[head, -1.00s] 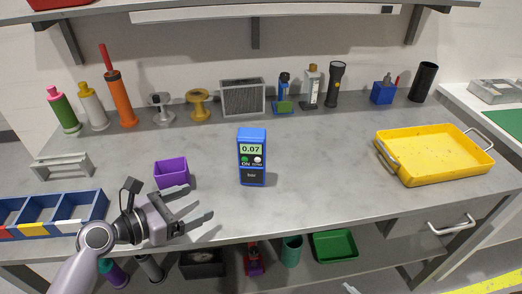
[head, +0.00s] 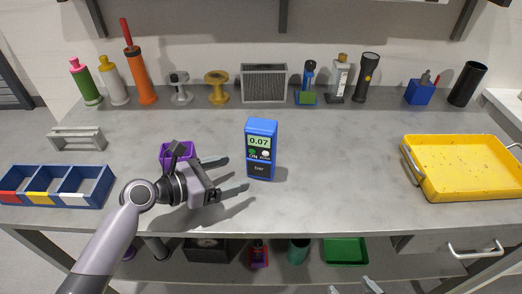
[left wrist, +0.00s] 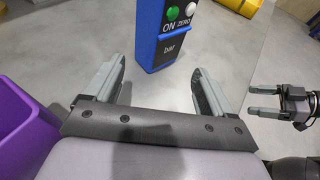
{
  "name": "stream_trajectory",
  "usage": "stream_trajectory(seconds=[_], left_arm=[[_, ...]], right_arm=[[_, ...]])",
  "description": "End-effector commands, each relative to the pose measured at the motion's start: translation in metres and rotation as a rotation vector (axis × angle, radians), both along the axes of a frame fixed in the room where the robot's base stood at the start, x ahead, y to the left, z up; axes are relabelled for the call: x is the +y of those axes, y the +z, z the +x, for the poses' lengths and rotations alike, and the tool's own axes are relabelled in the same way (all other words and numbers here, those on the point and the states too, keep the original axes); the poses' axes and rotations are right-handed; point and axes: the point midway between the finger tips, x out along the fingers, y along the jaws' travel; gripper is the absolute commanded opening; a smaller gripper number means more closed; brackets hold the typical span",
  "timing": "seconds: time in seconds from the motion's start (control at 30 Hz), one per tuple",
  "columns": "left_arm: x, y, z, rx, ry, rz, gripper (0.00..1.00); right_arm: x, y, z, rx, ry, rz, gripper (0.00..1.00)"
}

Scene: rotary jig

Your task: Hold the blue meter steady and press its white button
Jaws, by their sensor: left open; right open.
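The blue meter (head: 262,150) stands upright on the grey bench, its display reading 0.07. Its white button (head: 265,154), labelled ZERO, is on the front beside a green ON button (head: 252,154). In the left wrist view the white button (left wrist: 191,9) is at the top edge, and the meter's lower front (left wrist: 170,42) stands ahead of the fingers. My left gripper (head: 240,174) is open and empty, its fingers pointing at the meter from the left, apart from it. My right gripper (left wrist: 252,101) is open and empty in the left wrist view; only its fingertips show at the head view's bottom edge.
A purple bin (head: 179,152) is right behind my left gripper. A blue divided tray (head: 98,190) lies at the left, a yellow tray (head: 415,190) at the right. Bottles, spools and a flashlight (head: 367,78) line the back. The bench around the meter is clear.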

Motion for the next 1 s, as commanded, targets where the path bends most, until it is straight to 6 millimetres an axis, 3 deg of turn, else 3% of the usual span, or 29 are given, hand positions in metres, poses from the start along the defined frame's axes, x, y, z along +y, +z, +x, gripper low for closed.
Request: stream_trajectory(seconds=[0.3,0.63,1.0], left_arm=[[-0.039,-0.018,0.026,-0.003,-0.002,-0.002,0.84],[-0.064,-0.023,0.043,0.000,-0.001,-0.001,0.84],[-0.067,-0.025,0.045,-0.001,0.000,0.001,0.84]], right_arm=[[0.001,-0.038,0.000,0.000,0.000,0.002,0.79],[0.001,-0.031,0.000,0.000,0.000,0.002,0.79],[0.001,-0.031,0.000,0.000,0.000,0.002,0.79]])
